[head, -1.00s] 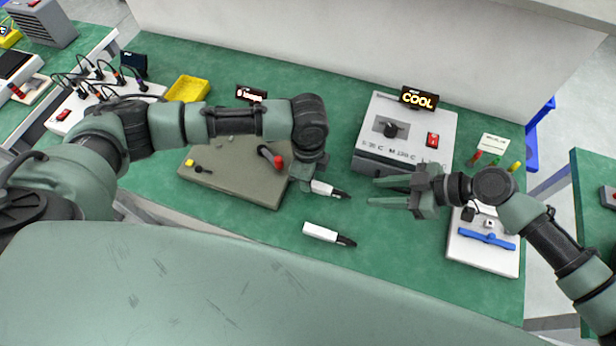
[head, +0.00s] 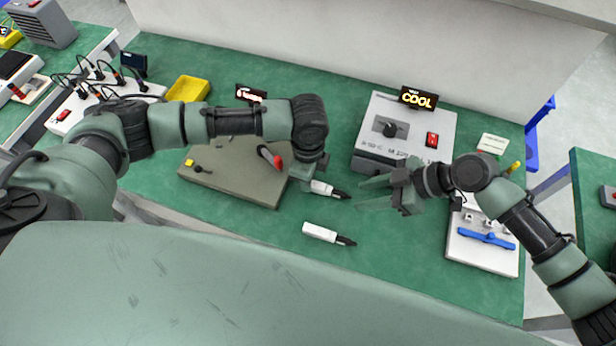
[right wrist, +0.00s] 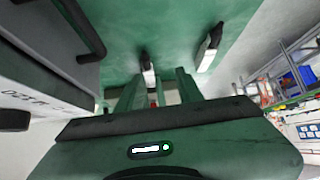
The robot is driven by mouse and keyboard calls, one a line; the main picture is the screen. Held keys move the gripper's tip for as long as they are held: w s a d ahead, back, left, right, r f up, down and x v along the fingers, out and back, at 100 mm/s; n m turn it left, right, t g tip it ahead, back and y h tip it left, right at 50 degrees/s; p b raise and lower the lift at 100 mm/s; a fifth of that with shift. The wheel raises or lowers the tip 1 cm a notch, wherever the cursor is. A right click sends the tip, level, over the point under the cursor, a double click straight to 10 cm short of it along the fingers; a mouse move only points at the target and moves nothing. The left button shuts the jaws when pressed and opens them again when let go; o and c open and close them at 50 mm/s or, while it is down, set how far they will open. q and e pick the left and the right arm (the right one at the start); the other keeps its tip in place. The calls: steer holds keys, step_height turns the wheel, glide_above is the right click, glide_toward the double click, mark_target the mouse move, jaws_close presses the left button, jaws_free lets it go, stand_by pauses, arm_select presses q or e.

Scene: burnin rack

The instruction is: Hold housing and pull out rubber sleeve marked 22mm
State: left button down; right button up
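A white housing (head: 319,187) with a black rubber sleeve (head: 340,194) at its right end is at my left gripper (head: 306,176), which appears shut on the housing's left end. My right gripper (head: 360,194) is open and empty, its fingers pointing left toward the sleeve, with a small gap between. In the right wrist view the housing (right wrist: 150,76) shows between the two open fingers (right wrist: 157,92). A second white housing with a black end (head: 322,232) lies on the bench below the held one. No 22mm marking is readable.
The heater box (head: 375,157) with the COOL sign (head: 418,98) stands behind my right gripper. A grey-brown board (head: 235,185) lies left, under my left arm. A white tray with a blue bar (head: 485,255) is at right.

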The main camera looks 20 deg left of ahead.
mark_target(338, 192)
steer(key=shift+w+a+r+m+t+h, duration=0.15)
steer(key=shift+w+a+r+h, duration=0.1)
steer(key=shift+a+r+h, duration=0.55)
steer(key=shift+w+a+r+m+t+h, duration=0.25)
steer(key=shift+a+h, duration=0.3)
steer(key=shift+h, duration=0.6)
steer(key=shift+w+a+r+m+t+h, duration=0.1)
steer(key=shift+w+a+r+h, duration=0.2)
steer(key=shift+a+r+h, duration=0.5)
steer(key=shift+d+f, duration=0.1)
steer(key=shift+f, duration=0.2)
steer(key=shift+x, duration=4.45)
jaws_close()
